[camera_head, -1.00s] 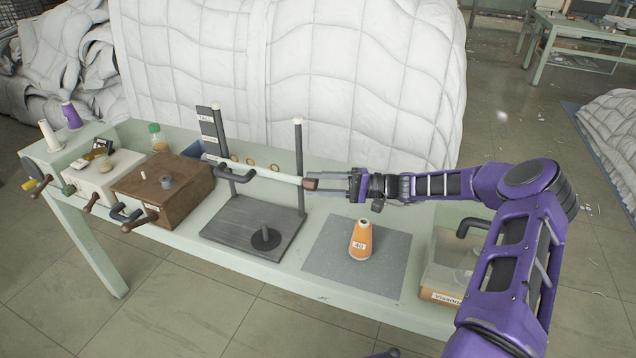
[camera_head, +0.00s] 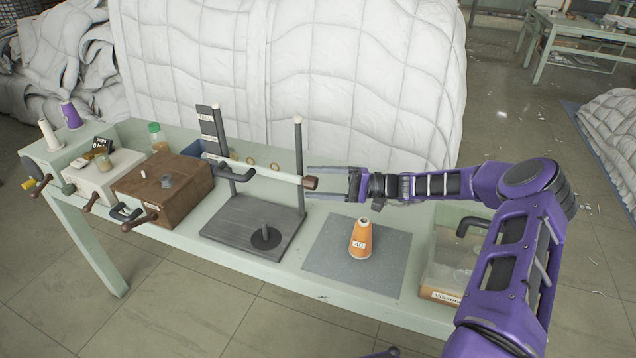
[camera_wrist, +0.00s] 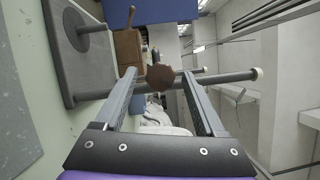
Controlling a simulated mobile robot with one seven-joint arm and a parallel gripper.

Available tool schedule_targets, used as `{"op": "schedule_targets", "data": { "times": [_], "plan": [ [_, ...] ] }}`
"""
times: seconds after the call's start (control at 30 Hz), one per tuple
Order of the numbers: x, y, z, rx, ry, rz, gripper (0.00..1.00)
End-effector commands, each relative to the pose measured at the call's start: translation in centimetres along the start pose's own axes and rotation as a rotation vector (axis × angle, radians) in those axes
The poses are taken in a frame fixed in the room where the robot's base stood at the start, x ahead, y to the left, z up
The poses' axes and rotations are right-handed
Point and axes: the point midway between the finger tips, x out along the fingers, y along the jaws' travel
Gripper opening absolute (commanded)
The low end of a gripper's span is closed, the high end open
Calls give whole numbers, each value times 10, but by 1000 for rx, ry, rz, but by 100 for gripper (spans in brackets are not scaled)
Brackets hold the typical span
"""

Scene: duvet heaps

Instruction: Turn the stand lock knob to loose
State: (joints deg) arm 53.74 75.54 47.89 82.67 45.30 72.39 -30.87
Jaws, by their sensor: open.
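The brown lock knob (camera_head: 311,183) sits at the right end of the pale crossbar (camera_head: 270,174), beside the right post (camera_head: 299,150) of the dark stand. The stand's base (camera_head: 240,222) rests on the green bench. My gripper (camera_head: 312,183) points left at the knob from the right, with its fingers apart. In the wrist view the knob (camera_wrist: 160,78) shows as a brown many-sided face near the gap between the fingertips (camera_wrist: 158,82). A gap shows between the knob and each finger. A label on the stand's left post (camera_head: 207,126) is too small to read fully.
An orange cone (camera_head: 361,240) stands on a grey mat (camera_head: 330,262) below my arm. A clear-sided box (camera_head: 447,270) is at the bench's right end. A brown wooden box (camera_head: 150,195) stands left of the stand. White duvets (camera_head: 300,70) heap behind.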

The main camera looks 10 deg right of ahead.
Motion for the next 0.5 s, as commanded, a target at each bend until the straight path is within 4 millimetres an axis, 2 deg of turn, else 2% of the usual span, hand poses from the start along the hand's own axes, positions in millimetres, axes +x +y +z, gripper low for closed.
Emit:
{"op": "schedule_targets", "data": {
  "times": [0.17, 0.5],
  "plan": [
    [1, -15, 3, -2, 1, 1, 72],
    [7, -78, 16, -2, -1, 1, 72]
  ]
}}
